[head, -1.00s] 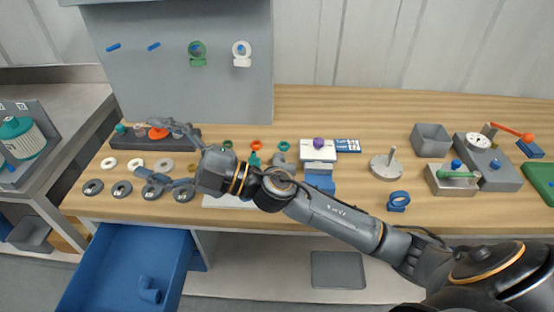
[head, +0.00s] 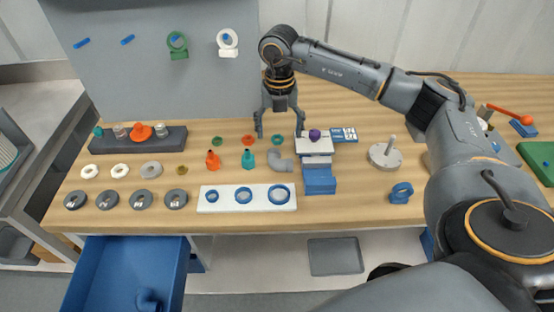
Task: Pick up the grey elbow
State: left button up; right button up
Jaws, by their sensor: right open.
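The grey elbow (head: 281,160) is a short bent pipe lying on the wooden table, just left of a blue block. My right gripper (head: 279,132) hangs above and behind it, fingers pointing down and spread apart, with nothing between them. The gripper is apart from the elbow. My left gripper is not in view.
An open blue drawer (head: 125,270) holds a blue elbow (head: 148,300).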

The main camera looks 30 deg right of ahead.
aim_at(280, 156)
notch_tip(280, 156, down, 5)
jog(key=shift+f+p, duration=0.15)
jog(key=shift+p, duration=0.2)
notch_tip(280, 156, down, 5)
jog(key=shift+d+r+p, duration=0.1)
jog(key=shift+d+p, duration=0.05)
jog(key=shift+p, duration=0.85)
jog(key=shift+f, duration=0.35)
jog(key=shift+c, duration=0.5)
jog(key=c, duration=0.8)
jog(key=shift+r, duration=0.1)
